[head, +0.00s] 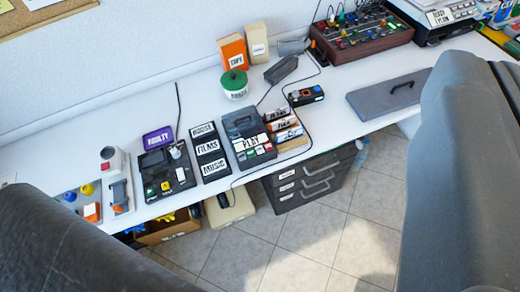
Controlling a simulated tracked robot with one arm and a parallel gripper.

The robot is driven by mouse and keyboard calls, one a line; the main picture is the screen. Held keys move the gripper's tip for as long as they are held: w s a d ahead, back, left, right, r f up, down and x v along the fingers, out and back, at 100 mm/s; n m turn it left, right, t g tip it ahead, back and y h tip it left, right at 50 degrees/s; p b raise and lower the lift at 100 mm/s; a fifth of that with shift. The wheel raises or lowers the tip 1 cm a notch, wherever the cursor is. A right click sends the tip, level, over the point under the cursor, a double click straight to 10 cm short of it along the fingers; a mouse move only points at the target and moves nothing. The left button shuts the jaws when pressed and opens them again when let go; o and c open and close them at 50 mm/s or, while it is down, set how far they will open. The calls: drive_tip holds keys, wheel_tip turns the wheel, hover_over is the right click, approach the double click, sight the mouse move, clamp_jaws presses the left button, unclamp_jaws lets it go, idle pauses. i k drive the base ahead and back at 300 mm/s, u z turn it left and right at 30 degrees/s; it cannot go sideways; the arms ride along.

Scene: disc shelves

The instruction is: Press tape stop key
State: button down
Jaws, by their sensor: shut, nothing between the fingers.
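A dark tape machine (240,124) sits near the front edge of the white bench, in the middle of the view. It has a white PLAY label (250,142) and a row of small coloured keys (254,153) along its front. The keys' own markings are too small to read, so I cannot tell which is stop. My gripper is not in view. Only large dark parts of my own arm show at the lower left and the right, apart from the machine.
Left of the machine are labelled black trays (208,147) and another dark device (165,170) with coloured buttons. Cassette-like cases (284,125) stand close on its right. A black cable (300,143) runs nearby. Drawers (310,182) stand below the white bench (330,105).

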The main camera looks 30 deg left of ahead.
sight(259, 150)
drive_tip(key=z, duration=1.25)
drive_tip(key=k, duration=1)
drive_tip(key=u, duration=1.05)
drive_tip(key=i, duration=1)
drive_tip(key=z, duration=0.05)
